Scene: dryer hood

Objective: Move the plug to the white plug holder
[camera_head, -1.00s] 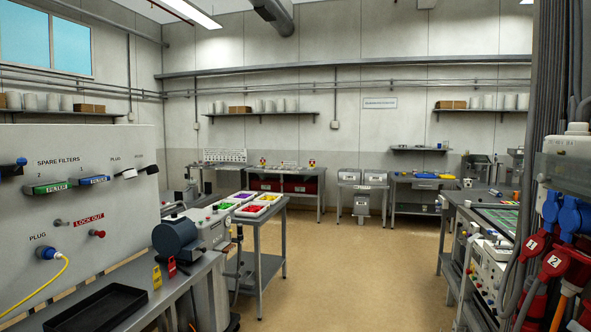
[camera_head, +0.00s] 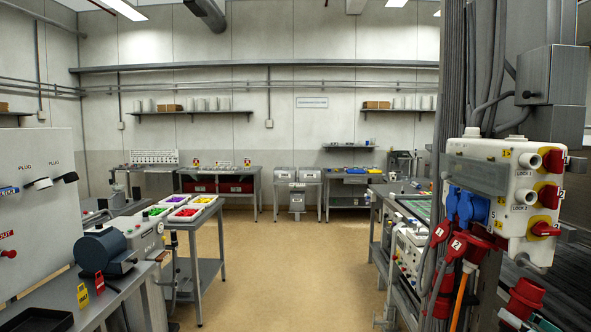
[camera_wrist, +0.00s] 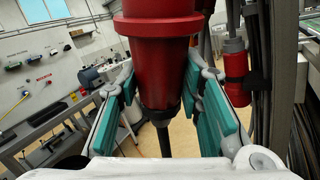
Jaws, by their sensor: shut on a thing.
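My gripper (camera_wrist: 160,95) is shut on a red plug (camera_wrist: 157,52) in the wrist view. The green-lined fingers stand on both sides of its narrowing lower part, and a dark cable hangs below. What the plug's upper end meets is out of the wrist frame. In the head view, a small white holder (camera_head: 39,184) is on the grey panel at the left, beside a black one (camera_head: 66,177). My gripper cannot be made out clearly in the head view.
At the right, a white switch box (camera_head: 497,190) with red switches stands beside hanging blue and red plugs (camera_head: 447,248). A bench (camera_head: 120,300) stands before the panel. A table with colored bins (camera_head: 184,212) stands beyond. The middle floor (camera_head: 270,285) is clear.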

